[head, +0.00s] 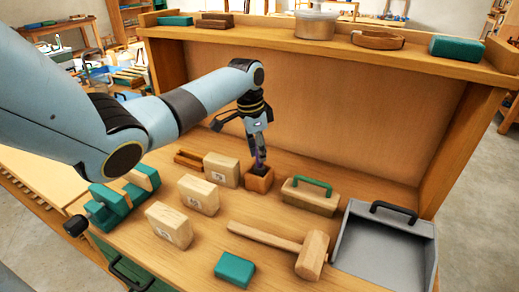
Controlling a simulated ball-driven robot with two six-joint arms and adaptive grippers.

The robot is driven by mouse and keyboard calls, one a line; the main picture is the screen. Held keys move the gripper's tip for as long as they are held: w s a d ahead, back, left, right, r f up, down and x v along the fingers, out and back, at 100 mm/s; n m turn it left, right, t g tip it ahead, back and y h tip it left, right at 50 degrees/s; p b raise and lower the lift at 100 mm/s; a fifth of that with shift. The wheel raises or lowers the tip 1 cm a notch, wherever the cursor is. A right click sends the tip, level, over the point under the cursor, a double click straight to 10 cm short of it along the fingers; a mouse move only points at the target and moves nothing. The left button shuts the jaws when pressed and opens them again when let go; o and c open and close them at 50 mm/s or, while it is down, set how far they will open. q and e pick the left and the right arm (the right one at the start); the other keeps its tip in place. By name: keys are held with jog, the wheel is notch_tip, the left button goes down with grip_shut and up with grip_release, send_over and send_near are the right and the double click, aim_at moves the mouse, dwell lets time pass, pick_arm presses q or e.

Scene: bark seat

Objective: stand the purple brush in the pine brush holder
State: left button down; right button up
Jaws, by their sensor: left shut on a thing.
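My left gripper (259,147) points down at the middle of the bench and is shut on the purple brush (257,158). The pine brush holder (259,182) is a small wooden box with a dark open top, standing on the bench directly below the gripper. The brush's lower end is at the holder's opening; I cannot tell how deep it sits. My right gripper is not in view.
A wooden block (222,169) stands close left of the holder, with an open wooden tray (188,159) behind. A green-handled wooden tool (309,197) lies to the right. A mallet (311,256), green block (234,269) and grey dustpan (385,250) lie in front.

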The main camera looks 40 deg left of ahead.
pick_arm(q)
jog(key=shift+f, duration=0.4)
dwell(0.4)
jog(key=c, duration=0.8)
grip_release()
notch_tip(320, 180, up, 5)
jog(key=p, duration=0.5)
jog(key=shift+r, duration=0.1)
jog(key=shift+r+p, duration=0.7)
jog(key=shift+r, duration=0.25)
